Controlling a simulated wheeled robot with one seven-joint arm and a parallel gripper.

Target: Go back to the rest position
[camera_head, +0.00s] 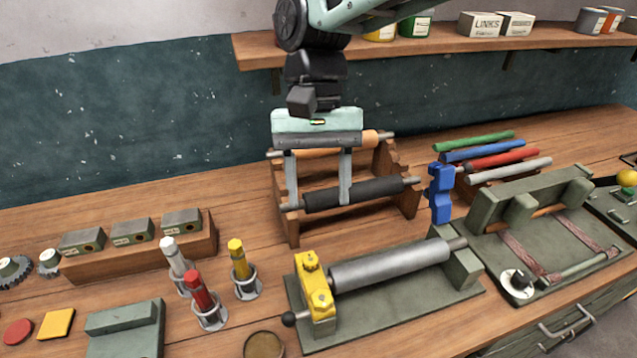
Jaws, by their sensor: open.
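My gripper (318,190) hangs from my arm at the upper middle of the head view. Its two grey fingers point down and stand wide apart. They are in front of or around a black roller (378,190) that lies across a wooden rack (290,226); I cannot tell the exact depth. An orange roller (372,136) lies higher on the same rack, partly hidden behind the gripper body.
In front stands a green fixture (400,308) with a grey roller (390,265) and a yellow clamp (314,285). A blue clamp (440,190) and coloured bars (490,150) are right of the rack. Marker holders (210,318) stand left. A shelf (440,47) runs behind.

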